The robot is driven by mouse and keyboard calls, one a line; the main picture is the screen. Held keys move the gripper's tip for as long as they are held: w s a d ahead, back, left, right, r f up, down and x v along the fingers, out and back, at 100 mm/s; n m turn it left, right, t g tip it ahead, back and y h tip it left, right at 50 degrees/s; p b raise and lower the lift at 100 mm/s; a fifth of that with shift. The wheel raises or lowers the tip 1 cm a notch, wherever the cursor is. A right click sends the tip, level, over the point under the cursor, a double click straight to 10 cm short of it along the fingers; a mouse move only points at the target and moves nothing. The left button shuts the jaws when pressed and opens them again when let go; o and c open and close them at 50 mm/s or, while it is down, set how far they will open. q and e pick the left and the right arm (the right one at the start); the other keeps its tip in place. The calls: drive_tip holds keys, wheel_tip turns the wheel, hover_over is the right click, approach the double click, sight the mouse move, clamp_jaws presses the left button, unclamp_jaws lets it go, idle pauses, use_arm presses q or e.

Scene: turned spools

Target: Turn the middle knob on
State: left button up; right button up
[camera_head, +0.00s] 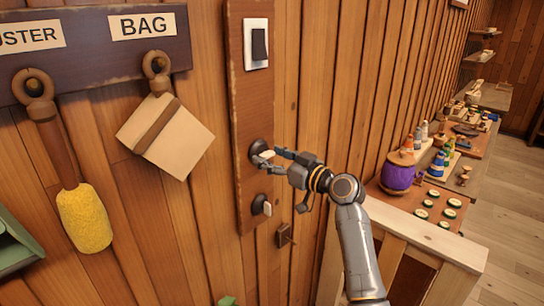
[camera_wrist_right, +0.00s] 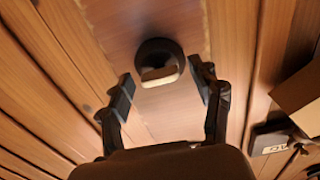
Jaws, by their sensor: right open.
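A narrow dark wooden panel (camera_head: 249,105) on the plank wall carries a rocker switch (camera_head: 259,44) at the top, the middle knob (camera_head: 257,147) below it and a lower knob (camera_head: 260,205). The middle knob has a round black base and a pale grip bar; it shows in the wrist view (camera_wrist_right: 157,62), its bar lying roughly across the picture. My right gripper (camera_head: 270,158) is at the middle knob. Its fingers (camera_wrist_right: 165,80) are open, one on each side of the knob, with gaps visible. The left gripper is not in view.
A bag (camera_head: 176,138) and a yellow duster (camera_head: 84,217) hang from a labelled rack (camera_head: 90,55) on the left. A pale wooden frame (camera_head: 430,248) and a table with a purple spool (camera_head: 397,174) and bottles stand on the right.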

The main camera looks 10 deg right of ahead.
drive_tip(key=c, duration=1.1)
drive_tip(key=shift+c, duration=0.2)
drive_tip(key=shift+m, duration=0.4)
drive_tip(key=m, duration=0.2)
drive_tip(key=shift+m, duration=0.4)
drive_tip(key=m, duration=0.3)
drive_tip(key=shift+r+m, duration=0.1)
drive_tip(key=shift+m, duration=0.2)
drive_tip(key=m+p, duration=0.2)
drive_tip(key=m, duration=0.8)
drive_tip(key=shift+m, duration=0.4)
